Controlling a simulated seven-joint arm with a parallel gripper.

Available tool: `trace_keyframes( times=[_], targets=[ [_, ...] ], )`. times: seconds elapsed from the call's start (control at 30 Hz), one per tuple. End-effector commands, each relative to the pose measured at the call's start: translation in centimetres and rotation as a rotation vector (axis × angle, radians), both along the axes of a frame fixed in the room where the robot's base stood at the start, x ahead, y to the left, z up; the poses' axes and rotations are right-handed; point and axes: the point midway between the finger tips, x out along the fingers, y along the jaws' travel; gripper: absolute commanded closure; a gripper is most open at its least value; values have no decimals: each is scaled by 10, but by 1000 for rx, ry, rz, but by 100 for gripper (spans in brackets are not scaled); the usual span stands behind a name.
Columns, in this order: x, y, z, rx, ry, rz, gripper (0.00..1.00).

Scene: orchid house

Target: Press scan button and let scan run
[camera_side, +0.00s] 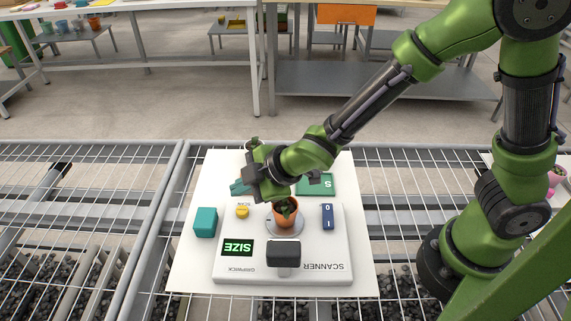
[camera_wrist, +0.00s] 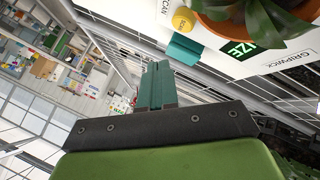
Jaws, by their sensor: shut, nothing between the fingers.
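The white scanner (camera_side: 322,250) lies on a white board with its lettering upside down in the side view. Its yellow scan button (camera_side: 242,211) is at the left, and it also shows in the wrist view (camera_wrist: 183,20). The green display (camera_side: 238,248) reads SIZE. A terracotta pot (camera_side: 286,215) with a leafy plant stands on the round grey plate (camera_side: 270,227). A blue 0/I switch (camera_side: 327,216) is right of it. My gripper (camera_side: 238,187) is shut and empty, its teal fingers beyond the button. In the wrist view, the fingertips (camera_wrist: 158,68) appear apart from the button.
A black scanner head (camera_side: 283,254) stands in front of the pot. A teal block (camera_side: 205,222) sits left of the scanner. A green pad marked S (camera_side: 315,184) lies behind it. Wire-mesh bench (camera_side: 105,185) surrounds the white board (camera_side: 185,275).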

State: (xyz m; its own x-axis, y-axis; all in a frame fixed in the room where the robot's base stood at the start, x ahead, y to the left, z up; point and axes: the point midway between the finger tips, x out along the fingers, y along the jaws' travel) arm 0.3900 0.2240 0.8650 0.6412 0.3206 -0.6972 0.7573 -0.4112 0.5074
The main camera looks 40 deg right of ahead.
Motion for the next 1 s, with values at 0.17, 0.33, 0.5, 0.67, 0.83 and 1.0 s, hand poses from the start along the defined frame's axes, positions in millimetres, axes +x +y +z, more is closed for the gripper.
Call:
trace_keyframes(
  times=[0.17, 0.33, 0.5, 0.67, 0.83, 1.0],
  targets=[
    [0, 0, -21, -1, 2, -1, 100],
    [0, 0, -30, 0, 2, -1, 100],
    [0, 0, -32, 1, 0, -1, 100],
    [0, 0, -32, 1, 0, 0, 100],
    [0, 0, -32, 1, 0, 0, 100],
    [0, 0, -32, 1, 0, 0, 100]
  ],
)
